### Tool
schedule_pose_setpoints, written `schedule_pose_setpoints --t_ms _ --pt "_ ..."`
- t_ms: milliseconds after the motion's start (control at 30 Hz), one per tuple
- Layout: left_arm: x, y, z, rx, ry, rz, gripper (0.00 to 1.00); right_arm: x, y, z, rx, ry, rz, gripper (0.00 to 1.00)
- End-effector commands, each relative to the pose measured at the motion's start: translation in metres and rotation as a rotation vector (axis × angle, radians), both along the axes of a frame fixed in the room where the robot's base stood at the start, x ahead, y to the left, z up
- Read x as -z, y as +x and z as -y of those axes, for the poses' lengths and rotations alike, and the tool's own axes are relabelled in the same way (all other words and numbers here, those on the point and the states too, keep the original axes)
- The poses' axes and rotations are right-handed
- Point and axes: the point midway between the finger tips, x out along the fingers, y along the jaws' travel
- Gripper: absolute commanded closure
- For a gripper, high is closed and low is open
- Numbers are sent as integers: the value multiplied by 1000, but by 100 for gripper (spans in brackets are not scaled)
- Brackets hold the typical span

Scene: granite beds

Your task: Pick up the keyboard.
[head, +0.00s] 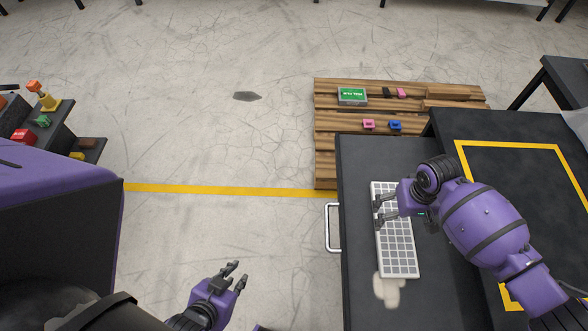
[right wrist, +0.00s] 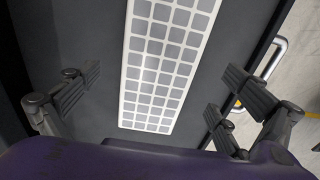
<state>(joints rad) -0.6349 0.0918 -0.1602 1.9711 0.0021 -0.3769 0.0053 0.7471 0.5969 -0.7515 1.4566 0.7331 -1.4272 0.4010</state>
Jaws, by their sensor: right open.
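The white keyboard with grey keys (head: 400,248) lies flat on a dark grey surface (head: 360,160), its long side running away from me. In the right wrist view the keyboard (right wrist: 165,60) lies between the spread fingers of the right gripper (right wrist: 160,95), which is open and empty. I cannot tell the exact height of the fingers above it. My left gripper (head: 238,275) is open and empty over the floor, well left of the keyboard.
A white handle (head: 331,228) sticks out from the surface's left side. A pale blob-shaped thing (head: 387,291) lies just below the keyboard. A wooden pallet (head: 325,150) with small items stands behind. A black bed with a yellow outline (head: 510,148) is at right. Floor at left is mostly clear.

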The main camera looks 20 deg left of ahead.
Motion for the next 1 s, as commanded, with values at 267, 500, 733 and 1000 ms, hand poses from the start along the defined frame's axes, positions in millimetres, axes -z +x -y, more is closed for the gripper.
schedule_pose_setpoints --t_ms 267,500,733,1000 --pt "5 0 4 2 -6 -1 82 40 -1 -2 0 -1 1 0" --pt "3 2 8 -6 -14 6 82 46 0 -2 -1 -1 4 0" --pt "3 3 9 -6 -14 7 82 46 0 -2 -1 0 4 20" --pt "3 2 7 -2 -11 5 82 46 0 -2 -1 0 4 55"
